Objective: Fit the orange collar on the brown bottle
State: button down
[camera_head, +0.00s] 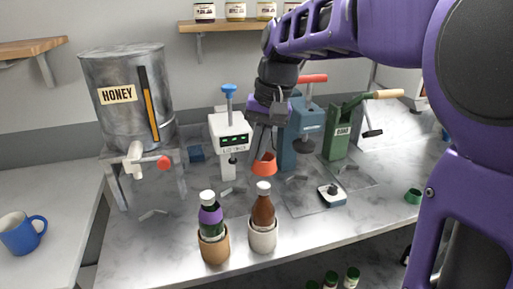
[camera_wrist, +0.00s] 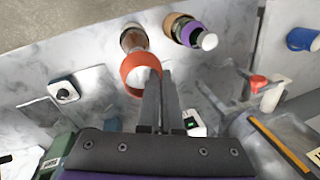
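The orange collar (camera_head: 264,166) is a short flared ring. My gripper (camera_head: 260,150) is shut on its rim and holds it in the air, above and behind the brown bottle (camera_head: 263,209). The brown bottle has a white cap and stands upright in a cream holder (camera_head: 262,239) near the counter's front edge. In the wrist view the collar (camera_wrist: 140,72) hangs at my fingertips (camera_wrist: 162,72), and its far rim overlaps the brown bottle (camera_wrist: 133,38). The collar appears apart from the bottle.
A dark bottle with a purple collar (camera_head: 210,214) stands in a tan holder (camera_head: 214,247) just left of the brown bottle. Behind are a labeling device (camera_head: 229,135), a blue press (camera_head: 290,140) and a green press (camera_head: 340,135). A green collar (camera_head: 413,196) lies at the right.

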jog(key=shift+d+b+x, duration=0.2)
jog(key=shift+b+x, duration=0.35)
jog(key=shift+x, duration=0.3)
jog(key=shift+d+b+x, duration=0.15)
jog(key=shift+b+x, duration=0.4)
jog(key=shift+x, duration=0.25)
jog(key=shift+d+b+x, duration=0.2)
jog(key=shift+b+x, duration=0.35)
jog(key=shift+x, duration=0.3)
jog(key=shift+s+f, duration=0.1)
jog(key=shift+f, duration=0.15)
jog(key=shift+d+f, duration=0.1)
jog(key=shift+f, duration=0.15)
jog(key=c, duration=1)
grip_release()
jog(key=shift+o, duration=0.3)
jog(key=shift+r, duration=0.1)
jog(key=shift+o, duration=0.7)
jog(key=shift+r, duration=0.25)
jog(key=shift+a+p+v, duration=0.15)
jog(key=shift+p+v, duration=0.55)
jog(key=shift+p, duration=0.05)
jog(key=shift+a+p+v, duration=0.15)
jog(key=shift+p+v, duration=0.5)
jog(key=shift+p, duration=0.05)
jog(key=shift+a+r, duration=0.1)
jog(key=shift+r, duration=0.05)
